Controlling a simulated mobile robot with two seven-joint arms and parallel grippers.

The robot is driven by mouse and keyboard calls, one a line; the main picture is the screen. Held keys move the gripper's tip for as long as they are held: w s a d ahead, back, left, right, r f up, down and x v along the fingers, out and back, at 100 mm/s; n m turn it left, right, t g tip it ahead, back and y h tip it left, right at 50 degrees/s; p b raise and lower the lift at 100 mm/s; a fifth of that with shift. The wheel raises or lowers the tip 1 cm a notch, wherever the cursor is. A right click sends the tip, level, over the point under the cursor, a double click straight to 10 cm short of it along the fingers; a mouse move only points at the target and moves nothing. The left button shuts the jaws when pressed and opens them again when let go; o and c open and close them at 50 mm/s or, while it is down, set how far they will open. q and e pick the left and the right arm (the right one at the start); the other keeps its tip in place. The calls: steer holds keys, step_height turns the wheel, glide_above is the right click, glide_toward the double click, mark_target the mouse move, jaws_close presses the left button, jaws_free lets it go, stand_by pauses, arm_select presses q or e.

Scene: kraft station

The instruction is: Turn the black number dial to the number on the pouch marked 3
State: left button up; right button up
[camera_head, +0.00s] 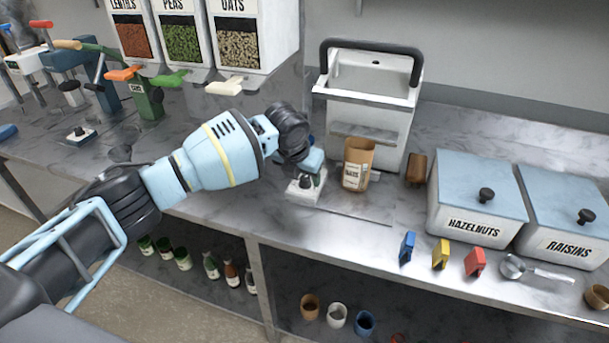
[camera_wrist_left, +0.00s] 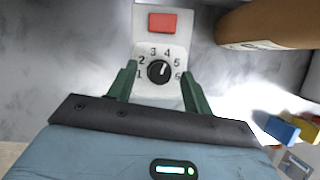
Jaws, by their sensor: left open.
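A small white box (camera_head: 303,195) with a black dial knob (camera_head: 306,181) stands on the metal counter. The left wrist view shows the black dial (camera_wrist_left: 159,71) ringed by numbers 1 to 6, its white mark pointing up and slightly right, near the 4. A red block or button (camera_wrist_left: 163,22) is on the same white box. My left gripper (camera_wrist_left: 158,74) is open, with its green fingers on either side of the dial; I cannot tell whether they touch it. The brown paper pouch (camera_head: 358,158) stands just right of the box; its label is too small to read surely.
A white press-like machine with a black handle (camera_head: 372,48) stands behind the pouch. White bins labelled hazelnuts (camera_head: 466,225) and raisins (camera_head: 566,247) are at the right. Blue (camera_head: 407,247), yellow (camera_head: 441,254) and red (camera_head: 475,262) pieces stand along the front edge.

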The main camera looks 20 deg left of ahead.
arm_select(q)
steer(key=shift+w+f, duration=0.1)
steer(key=shift+f, duration=0.1)
steer(key=c, duration=1)
steer(key=shift+o, duration=0.2)
arm_select(e)
steer(key=shift+d, duration=0.1)
arm_select(q)
steer(key=shift+r, duration=0.1)
arm_select(e)
steer(key=shift+w+r, duration=0.1)
steer(key=shift+r, duration=0.05)
